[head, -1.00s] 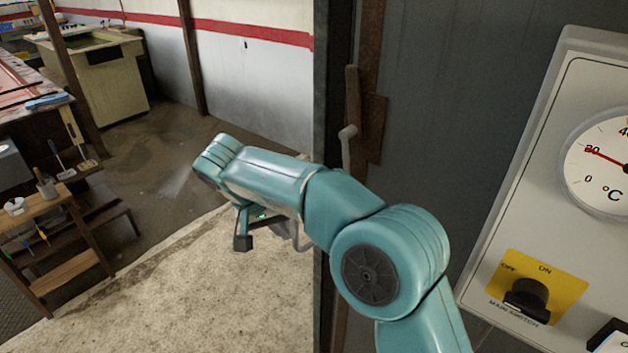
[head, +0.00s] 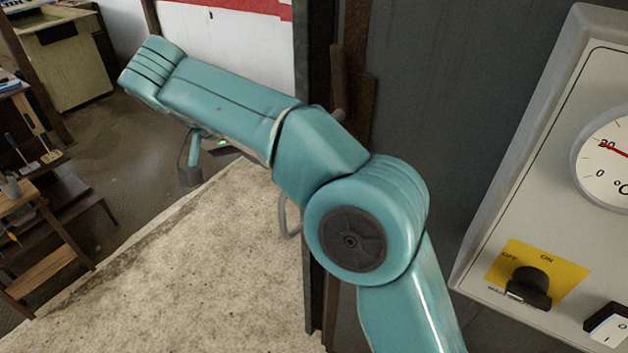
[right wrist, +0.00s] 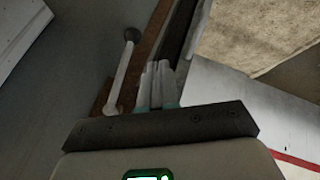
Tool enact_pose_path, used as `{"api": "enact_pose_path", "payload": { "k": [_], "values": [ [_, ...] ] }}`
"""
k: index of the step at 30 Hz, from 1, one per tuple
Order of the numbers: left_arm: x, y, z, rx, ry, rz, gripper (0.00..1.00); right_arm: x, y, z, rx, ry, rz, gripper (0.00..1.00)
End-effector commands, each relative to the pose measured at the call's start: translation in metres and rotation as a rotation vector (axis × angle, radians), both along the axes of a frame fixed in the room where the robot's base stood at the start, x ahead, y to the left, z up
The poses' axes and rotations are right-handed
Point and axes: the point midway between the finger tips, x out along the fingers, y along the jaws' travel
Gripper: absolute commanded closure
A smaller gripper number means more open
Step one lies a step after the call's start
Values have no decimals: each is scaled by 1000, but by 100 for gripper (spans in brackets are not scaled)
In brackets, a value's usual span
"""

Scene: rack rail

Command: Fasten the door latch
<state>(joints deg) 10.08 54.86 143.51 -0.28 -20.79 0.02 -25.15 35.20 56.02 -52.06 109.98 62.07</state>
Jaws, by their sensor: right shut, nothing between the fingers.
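The door latch is a grey lever with a dark ball knob (right wrist: 131,35) on a rusty brown plate; in the right wrist view its rod (right wrist: 121,78) stands upright in the picture. In the head view the rusty plate (head: 360,95) shows on the dark grey metal door (head: 440,85), and my right arm hides most of the lever. My right gripper (right wrist: 158,80) is shut and empty, its fingertips just right of the lever rod and seemingly apart from it. In the head view my right arm hides the fingers. My left gripper is in neither view.
A gauge panel (head: 555,140) with a black switch (head: 528,285) on yellow stands at the right. A wooden stand (head: 50,270) and a pale green cabinet (head: 70,60) are at the left.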

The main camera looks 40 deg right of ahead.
Motion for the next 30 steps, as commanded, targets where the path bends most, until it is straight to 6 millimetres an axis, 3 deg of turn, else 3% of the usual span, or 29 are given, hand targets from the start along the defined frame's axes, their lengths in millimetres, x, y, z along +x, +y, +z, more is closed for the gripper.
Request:
{"api": "enact_pose_path", "payload": {
  "k": [5, 16, 22, 30],
  "values": [
    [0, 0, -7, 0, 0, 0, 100, 1, -13, -19, -1, 3, 0, 100],
    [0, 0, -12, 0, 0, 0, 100, 3, -58, -81, -1, 4, 0, 100],
    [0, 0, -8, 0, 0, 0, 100, -14, -80, -86, 1, 1, 0, 100],
    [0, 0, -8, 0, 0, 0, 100, -21, -87, -89, 1, 1, 2, 100]
  ]
}}
